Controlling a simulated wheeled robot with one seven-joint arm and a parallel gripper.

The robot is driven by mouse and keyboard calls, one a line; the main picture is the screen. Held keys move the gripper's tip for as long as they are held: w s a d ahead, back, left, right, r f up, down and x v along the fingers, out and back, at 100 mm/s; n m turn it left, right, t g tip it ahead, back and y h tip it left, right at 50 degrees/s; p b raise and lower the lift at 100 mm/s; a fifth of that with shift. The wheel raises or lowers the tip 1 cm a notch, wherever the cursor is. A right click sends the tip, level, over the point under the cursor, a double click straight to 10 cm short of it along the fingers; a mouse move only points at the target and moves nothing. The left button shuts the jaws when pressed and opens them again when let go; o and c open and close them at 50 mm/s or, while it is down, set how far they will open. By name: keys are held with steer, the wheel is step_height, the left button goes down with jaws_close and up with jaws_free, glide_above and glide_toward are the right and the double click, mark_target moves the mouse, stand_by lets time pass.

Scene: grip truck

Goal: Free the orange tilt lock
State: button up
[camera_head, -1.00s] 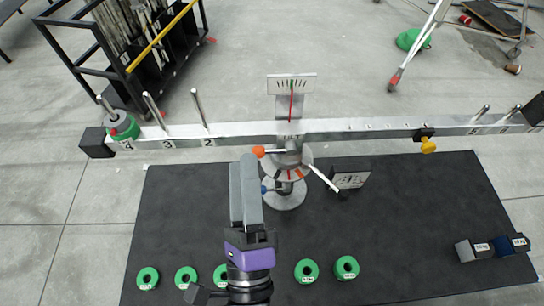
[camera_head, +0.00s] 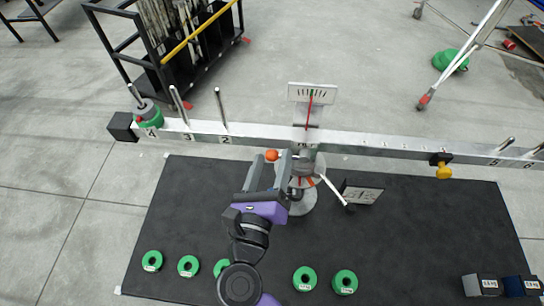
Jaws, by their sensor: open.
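The gripper and fingers hide the lock's lever and part of the pivot. A round dial with orange marks (camera_head: 306,184) and a white lever (camera_head: 332,188) show just right of the fingers. The red pointer (camera_head: 309,112) stands nearly upright before the white scale plate (camera_head: 312,93).
The beam carries pegs and a green-and-grey weight (camera_head: 149,116) at left, and a yellow-knobbed slider (camera_head: 443,171) at right. Several green rings (camera_head: 304,279) and two blocks (camera_head: 481,285) lie on the black mat (camera_head: 400,240). A small sign (camera_head: 361,194) stands right of the pivot.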

steer(key=shift+w, duration=0.4)
jaws_close()
